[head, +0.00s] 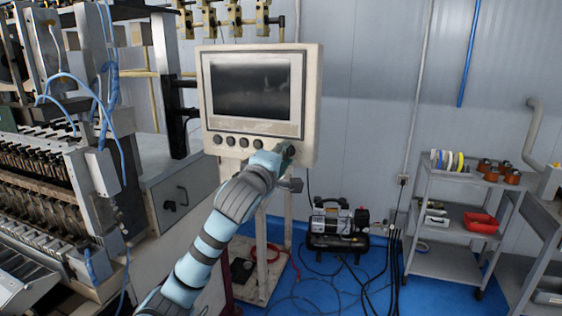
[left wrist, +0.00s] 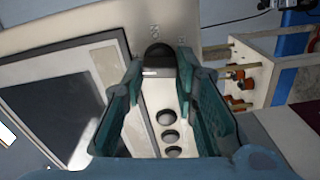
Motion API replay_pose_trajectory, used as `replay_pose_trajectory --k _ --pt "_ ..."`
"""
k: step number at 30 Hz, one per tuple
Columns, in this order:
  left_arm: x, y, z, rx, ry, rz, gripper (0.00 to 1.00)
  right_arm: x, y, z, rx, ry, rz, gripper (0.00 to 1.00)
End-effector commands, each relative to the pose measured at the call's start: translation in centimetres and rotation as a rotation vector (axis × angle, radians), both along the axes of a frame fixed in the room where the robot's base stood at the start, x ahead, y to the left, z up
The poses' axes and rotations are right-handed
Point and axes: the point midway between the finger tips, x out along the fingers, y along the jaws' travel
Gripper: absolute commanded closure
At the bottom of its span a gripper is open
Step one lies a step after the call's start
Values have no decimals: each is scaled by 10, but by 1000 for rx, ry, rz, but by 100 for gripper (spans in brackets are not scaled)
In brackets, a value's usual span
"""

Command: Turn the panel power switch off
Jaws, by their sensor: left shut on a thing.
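The control panel (head: 309,110) is a beige box with a dark screen, standing in the middle of the head view. The power switch (left wrist: 158,58) is a black rotary knob with a pale mark, at the lower right of the panel face. My left gripper (head: 284,150) reaches the panel's lower right corner. In the left wrist view its teal fingers (left wrist: 160,75) stand on either side of the knob and are shut on it. In the head view the gripper partly hides the knob (head: 291,151). My right gripper is in neither view.
A row of dark round buttons (head: 230,140) lies left of the switch, close to my gripper. The winding machine (head: 50,190) fills the left side. A compressor (head: 340,225) and a grey cart (head: 448,262) stand to the right, with cables on the blue floor.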

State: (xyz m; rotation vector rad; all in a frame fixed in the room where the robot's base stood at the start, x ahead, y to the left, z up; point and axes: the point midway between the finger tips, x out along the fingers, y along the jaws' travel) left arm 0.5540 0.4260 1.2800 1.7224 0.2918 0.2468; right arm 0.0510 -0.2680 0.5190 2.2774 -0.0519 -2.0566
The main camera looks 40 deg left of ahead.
Motion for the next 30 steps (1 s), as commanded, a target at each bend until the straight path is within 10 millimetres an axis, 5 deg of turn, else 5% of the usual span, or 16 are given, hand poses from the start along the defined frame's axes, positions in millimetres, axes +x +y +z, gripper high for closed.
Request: replay_pose_trajectory --k 26,27,30 --pt "0 0 1 -176 -66 -2 100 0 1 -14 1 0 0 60" --pt "0 0 1 -176 -66 -2 72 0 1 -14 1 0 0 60" --pt "0 0 1 -175 -65 -2 56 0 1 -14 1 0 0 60"
